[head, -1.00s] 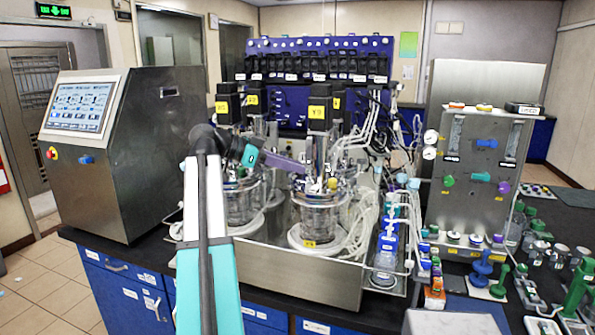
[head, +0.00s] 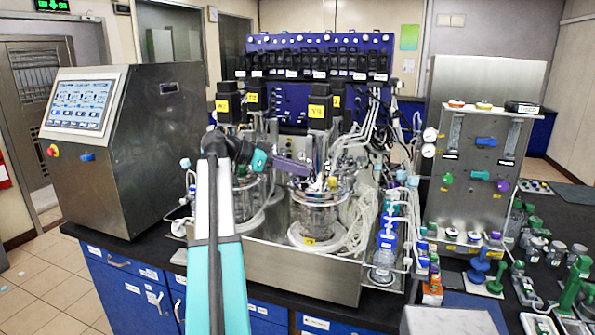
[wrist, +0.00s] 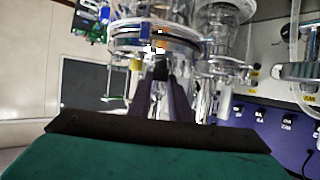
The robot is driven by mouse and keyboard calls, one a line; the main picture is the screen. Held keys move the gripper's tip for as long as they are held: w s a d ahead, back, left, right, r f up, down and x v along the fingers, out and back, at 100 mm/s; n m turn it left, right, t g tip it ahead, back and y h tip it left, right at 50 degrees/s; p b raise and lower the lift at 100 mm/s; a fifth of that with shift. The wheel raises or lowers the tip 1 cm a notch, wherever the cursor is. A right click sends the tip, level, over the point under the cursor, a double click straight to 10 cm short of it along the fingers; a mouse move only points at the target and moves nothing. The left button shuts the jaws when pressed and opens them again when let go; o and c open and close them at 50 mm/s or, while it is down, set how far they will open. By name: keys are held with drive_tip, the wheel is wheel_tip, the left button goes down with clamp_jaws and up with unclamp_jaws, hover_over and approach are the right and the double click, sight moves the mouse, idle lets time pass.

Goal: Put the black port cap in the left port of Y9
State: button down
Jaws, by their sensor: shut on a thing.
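Y9 is the front glass vessel (head: 318,215) with a steel head plate and a black motor bearing a yellow label (head: 318,111). My gripper (head: 310,171) reaches in from the left, its purple fingers at the ports and tubes of Y9's head plate. In the wrist view my gripper (wrist: 161,82) is shut on a small dark piece, the black port cap (wrist: 160,73), close to the round plate (wrist: 155,40). A yellow cap (wrist: 135,64) sits just left of the fingers. The left port itself is hidden, and I cannot tell whether the cap touches it.
A second vessel (head: 243,200) with its own motor stands left of Y9. Pale tubing (head: 368,215) hangs right of Y9, beside blue-capped bottles (head: 384,258). A steel console (head: 130,150) stands at the left, and a steel gas panel (head: 478,180) at the right.

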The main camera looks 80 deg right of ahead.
drive_tip(key=shift+f, duration=0.65)
drive_tip(key=shift+f, duration=0.15)
drive_tip(key=c, duration=1.6)
unclamp_jaws()
drive_tip(key=shift+r+b+v, duration=0.2)
drive_tip(key=shift+b+v, duration=1.6)
drive_tip(key=shift+v, duration=4.3)
drive_tip(key=shift+d, duration=0.1)
